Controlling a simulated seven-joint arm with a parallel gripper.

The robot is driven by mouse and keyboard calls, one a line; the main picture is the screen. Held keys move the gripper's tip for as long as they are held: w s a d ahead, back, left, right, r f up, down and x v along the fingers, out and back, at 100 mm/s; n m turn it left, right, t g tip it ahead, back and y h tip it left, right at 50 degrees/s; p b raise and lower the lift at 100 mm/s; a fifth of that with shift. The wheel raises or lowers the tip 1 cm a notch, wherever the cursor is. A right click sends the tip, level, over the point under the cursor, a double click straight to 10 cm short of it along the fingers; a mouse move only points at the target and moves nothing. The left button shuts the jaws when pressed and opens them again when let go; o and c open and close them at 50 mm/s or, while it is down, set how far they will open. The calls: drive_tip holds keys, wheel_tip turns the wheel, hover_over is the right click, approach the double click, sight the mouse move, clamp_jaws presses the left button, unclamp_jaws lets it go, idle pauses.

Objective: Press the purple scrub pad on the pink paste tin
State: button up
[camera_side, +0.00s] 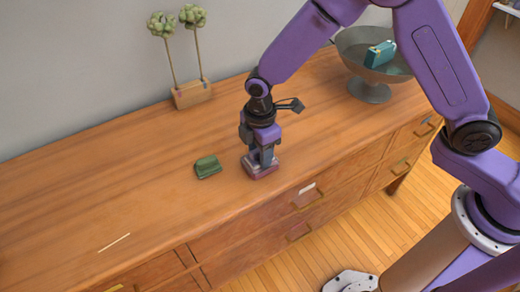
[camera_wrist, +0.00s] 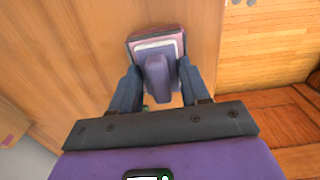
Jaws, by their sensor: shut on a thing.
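The pink paste tin (camera_wrist: 134,40) is a low, square, dark-pink block near the front edge of the wooden cabinet top, and also shows in the side view (camera_side: 262,174). A pale, whitish top surface shows inside its rim in the wrist view. The purple scrub pad (camera_wrist: 158,72), with a raised grip, is over the tin. It looks down on or very close to the tin's top; I cannot tell whether they touch. My gripper (camera_side: 262,155) points down and is shut on the pad's grip, one finger on each side. The fingers hide part of the pad.
A green block-like pad (camera_side: 207,167) lies just left of the tin. A potted pair of green ball plants (camera_side: 192,94) stands at the back. A grey footed bowl (camera_side: 371,92) holding a teal object (camera_side: 380,54) is at the right. The left cabinet top is mostly clear.

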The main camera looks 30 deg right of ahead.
drive_tip(key=shift+f, duration=0.1)
idle(0.3)
drive_tip(key=shift+r, duration=3.55)
